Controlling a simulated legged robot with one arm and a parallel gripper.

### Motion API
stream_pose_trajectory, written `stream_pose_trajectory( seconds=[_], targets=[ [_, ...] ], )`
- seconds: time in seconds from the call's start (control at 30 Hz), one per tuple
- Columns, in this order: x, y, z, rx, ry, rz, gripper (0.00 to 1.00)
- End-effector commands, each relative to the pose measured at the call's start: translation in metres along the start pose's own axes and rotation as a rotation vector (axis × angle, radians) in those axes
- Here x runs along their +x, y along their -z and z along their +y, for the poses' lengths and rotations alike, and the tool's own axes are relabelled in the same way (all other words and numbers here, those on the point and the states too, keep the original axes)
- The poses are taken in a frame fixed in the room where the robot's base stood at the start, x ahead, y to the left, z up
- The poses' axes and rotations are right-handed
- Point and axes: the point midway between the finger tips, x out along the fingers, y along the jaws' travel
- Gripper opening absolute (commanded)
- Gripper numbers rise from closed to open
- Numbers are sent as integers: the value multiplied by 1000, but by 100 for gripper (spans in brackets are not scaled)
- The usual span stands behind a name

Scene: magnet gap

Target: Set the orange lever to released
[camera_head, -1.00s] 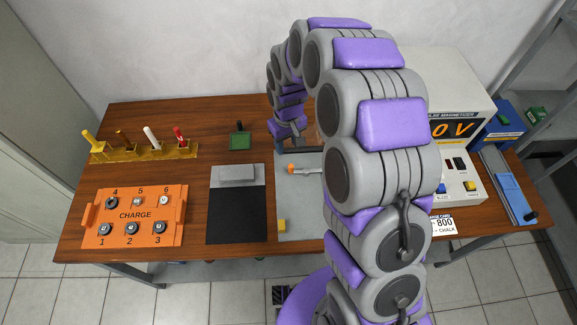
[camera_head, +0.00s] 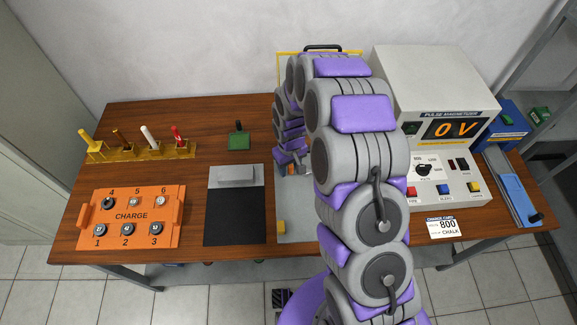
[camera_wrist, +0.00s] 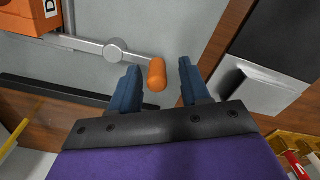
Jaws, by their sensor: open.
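The lever is a grey bar on a round pivot with an orange knob (camera_wrist: 157,74) at its end, seen in the wrist view. The bar runs from the knob to the upper left. My gripper (camera_wrist: 160,66) is open, with one blue finger on each side of the knob. Gaps show between the knob and both fingers; I cannot tell the height difference. In the head view, my arm covers the lever and most of the gripper.
An orange box (camera_wrist: 20,15) with a white label sits by the lever's far end. A dark pad with a grey block (camera_head: 236,175) lies left of the lever's plate. The pulse magnetizer (camera_head: 436,85) stands to the right. An orange charge tray (camera_head: 131,216) is at the left.

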Motion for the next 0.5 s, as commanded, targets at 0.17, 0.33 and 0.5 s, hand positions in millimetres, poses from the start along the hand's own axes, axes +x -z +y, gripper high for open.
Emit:
stream_pose_trajectory(
  seconds=[0.17,0.33,0.5],
  targets=[
    [0,0,-1,1,-1,-1,42],
    [0,1,-3,0,-3,-3,25],
    [0,2,-3,0,-3,-3,9]
  ],
)
